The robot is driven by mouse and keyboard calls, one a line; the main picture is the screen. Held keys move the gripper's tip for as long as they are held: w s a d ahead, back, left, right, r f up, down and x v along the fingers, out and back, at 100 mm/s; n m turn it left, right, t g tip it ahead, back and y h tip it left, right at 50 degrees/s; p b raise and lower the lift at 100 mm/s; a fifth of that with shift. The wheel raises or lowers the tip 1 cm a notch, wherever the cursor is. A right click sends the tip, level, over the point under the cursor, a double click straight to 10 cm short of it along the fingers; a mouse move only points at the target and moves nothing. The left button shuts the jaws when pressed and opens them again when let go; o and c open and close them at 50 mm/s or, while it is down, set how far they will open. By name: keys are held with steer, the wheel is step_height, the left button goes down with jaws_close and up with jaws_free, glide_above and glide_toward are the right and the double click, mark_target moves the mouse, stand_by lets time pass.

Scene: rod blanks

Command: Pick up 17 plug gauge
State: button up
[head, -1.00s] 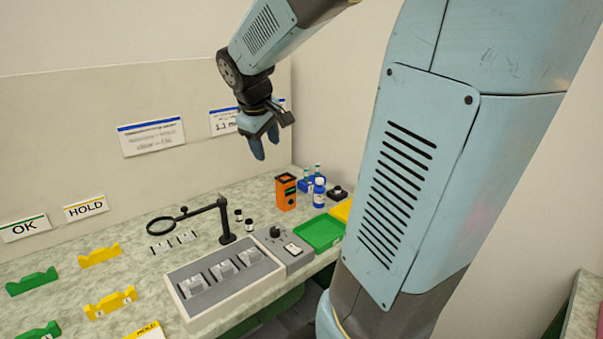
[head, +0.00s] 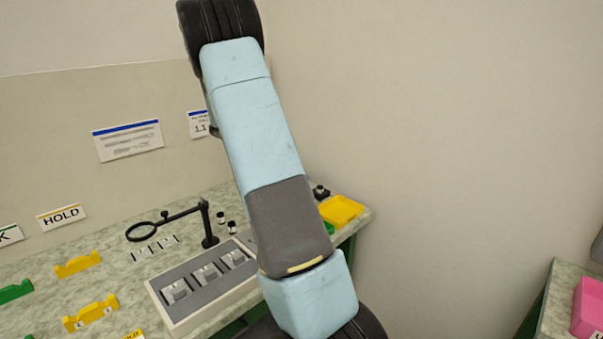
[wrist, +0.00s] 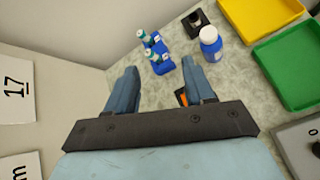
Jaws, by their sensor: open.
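I cannot make out a plug gauge marked 17 for certain in either view. A grey tray (head: 205,290) on the bench holds several light grey blocks (head: 206,272), whose markings are too small to read. In the wrist view my gripper (wrist: 160,75) is open and empty, fingers pointing down over the bench, apart from everything below. In the head view it is hidden behind my arm. A wall card (wrist: 16,88) at the left of the wrist view reads 17.
Vials in a blue rack (wrist: 157,52), a blue bottle (wrist: 211,44), a green tray (wrist: 292,72) and a yellow tray (wrist: 270,14) lie beyond the fingers. An orange box (wrist: 181,97) is mostly hidden. A magnifier (head: 208,225) stands behind the grey tray.

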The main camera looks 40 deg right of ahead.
steer(key=w+d+f+n, duration=0.1)
steer(key=w+d+f, duration=0.1)
steer(key=d+f, duration=0.2)
steer(key=w+d+f+n+h, duration=0.1)
steer(key=w+d+f+n, duration=0.1)
steer(key=d+f, duration=0.2)
steer(key=w+d+f+n+h, duration=0.1)
steer(key=w+d+f+n, duration=0.1)
steer(key=w+d+f, duration=0.1)
steer(key=shift+x, duration=1.45)
steer(key=shift+r+x, duration=0.15)
steer(key=shift+x, duration=1.25)
steer(key=shift+r+x, duration=0.15)
steer(key=shift+x, duration=1.2)
steer(key=shift+s+d, duration=0.15)
jaws_close()
